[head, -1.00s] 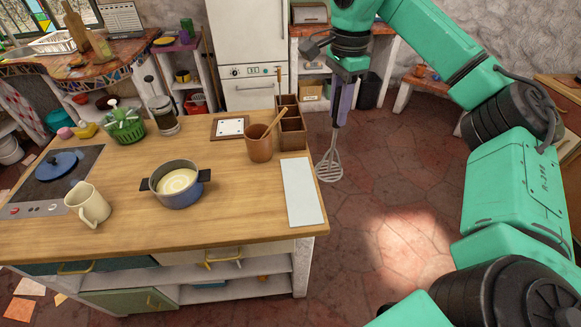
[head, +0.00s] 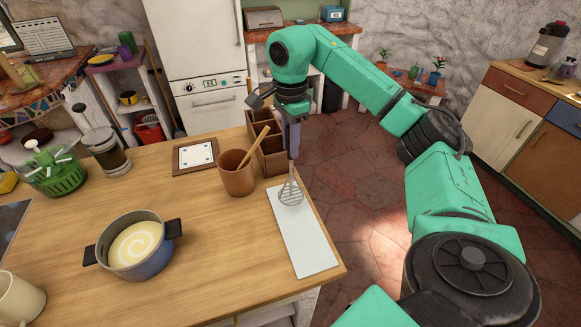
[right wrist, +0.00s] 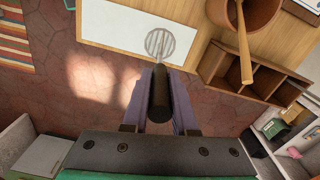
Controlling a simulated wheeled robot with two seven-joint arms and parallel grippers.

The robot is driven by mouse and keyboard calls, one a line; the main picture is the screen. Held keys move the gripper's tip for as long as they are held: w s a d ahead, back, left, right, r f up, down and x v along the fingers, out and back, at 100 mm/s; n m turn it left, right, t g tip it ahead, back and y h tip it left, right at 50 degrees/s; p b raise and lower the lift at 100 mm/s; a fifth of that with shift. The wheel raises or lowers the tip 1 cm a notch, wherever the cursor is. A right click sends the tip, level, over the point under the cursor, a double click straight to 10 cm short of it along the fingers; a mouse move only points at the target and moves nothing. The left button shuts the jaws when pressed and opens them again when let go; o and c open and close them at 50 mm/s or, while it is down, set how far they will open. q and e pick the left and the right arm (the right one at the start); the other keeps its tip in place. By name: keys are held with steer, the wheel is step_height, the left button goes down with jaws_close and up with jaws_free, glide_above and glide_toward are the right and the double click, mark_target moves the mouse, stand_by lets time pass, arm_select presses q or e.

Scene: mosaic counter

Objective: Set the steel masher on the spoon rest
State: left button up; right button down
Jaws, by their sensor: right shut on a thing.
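The steel masher (head: 290,193) hangs upright, grid head down, from my right gripper (head: 293,138). My right gripper is shut on its dark handle, which shows between the fingers in the right wrist view (right wrist: 159,95). The spoon rest, a flat white rectangular slab (head: 306,245), lies along the counter's right edge. The masher's head is over the slab's far end in both views; it also shows over the slab (right wrist: 115,27) in the right wrist view. I cannot tell whether it touches. My left gripper is not in view.
A brown crock (head: 236,178) with a wooden spoon and a wooden divided box (head: 268,150) stand close to the slab's far end. A blue pot (head: 140,258) is at left. The slab's near part is bare, and open floor lies to the right.

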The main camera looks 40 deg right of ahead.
mark_target(290, 158)
step_height(290, 158, down, 4)
steer(key=shift+s+a+r+p, duration=0.1)
steer(key=shift+p, duration=0.4)
steer(key=shift+s, duration=0.15)
steer(key=shift+f, duration=0.4)
steer(key=c, duration=0.7)
jaws_free()
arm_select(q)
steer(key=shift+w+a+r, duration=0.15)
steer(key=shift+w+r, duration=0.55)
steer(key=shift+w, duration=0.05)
arm_select(e)
steer(key=shift+r, duration=0.1)
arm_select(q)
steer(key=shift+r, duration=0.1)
arm_select(e)
steer(key=shift+r, duration=0.1)
